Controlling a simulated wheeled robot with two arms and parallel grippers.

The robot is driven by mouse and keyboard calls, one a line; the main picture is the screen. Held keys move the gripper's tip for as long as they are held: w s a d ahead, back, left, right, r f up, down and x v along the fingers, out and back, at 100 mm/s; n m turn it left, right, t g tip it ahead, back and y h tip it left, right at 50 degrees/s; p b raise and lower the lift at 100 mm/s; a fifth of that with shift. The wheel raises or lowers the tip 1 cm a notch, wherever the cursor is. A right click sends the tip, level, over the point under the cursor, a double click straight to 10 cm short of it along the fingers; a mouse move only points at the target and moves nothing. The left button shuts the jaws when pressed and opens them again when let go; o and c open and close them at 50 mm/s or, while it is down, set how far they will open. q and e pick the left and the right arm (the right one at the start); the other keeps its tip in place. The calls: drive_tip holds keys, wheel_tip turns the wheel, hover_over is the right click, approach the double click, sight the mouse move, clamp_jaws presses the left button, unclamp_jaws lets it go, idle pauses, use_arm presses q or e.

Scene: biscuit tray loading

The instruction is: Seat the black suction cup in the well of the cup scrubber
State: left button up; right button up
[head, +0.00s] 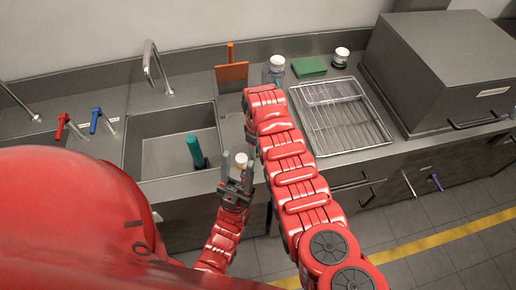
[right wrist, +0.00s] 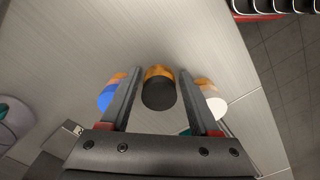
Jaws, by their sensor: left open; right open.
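In the right wrist view a black round piece (right wrist: 158,95), which looks like the suction cup, has an orange part behind it. My right gripper (right wrist: 159,74) is open, with one finger on each side of it and visible gaps. In the head view my right arm hides the black piece. My left gripper (head: 237,163) is open near the sink's front right corner. A white-topped piece (head: 241,158) shows between its fingers; I cannot tell whether they touch it. A teal cylinder (head: 196,150) leans in the sink. I cannot tell whether it is the cup scrubber.
Blue (right wrist: 107,97) and white (right wrist: 217,107) pieces flank the right gripper's fingers closely. The sink (head: 150,157) lies left of my right arm. A wire rack (head: 340,152), green sponge (head: 309,67), jar (head: 341,57) and large grey box (head: 425,65) occupy the right counter.

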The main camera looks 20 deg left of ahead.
wheel_tip(320, 180, up, 5)
drive_tip(key=p, duration=0.3)
drive_tip(key=shift+w+f, duration=0.1)
drive_tip(key=shift+f, duration=0.05)
wheel_tip(320, 180, up, 6)
drive_tip(key=shift+r+p, duration=0.1)
drive_tip(key=shift+p, duration=0.45)
drive_tip(key=shift+r, duration=0.65)
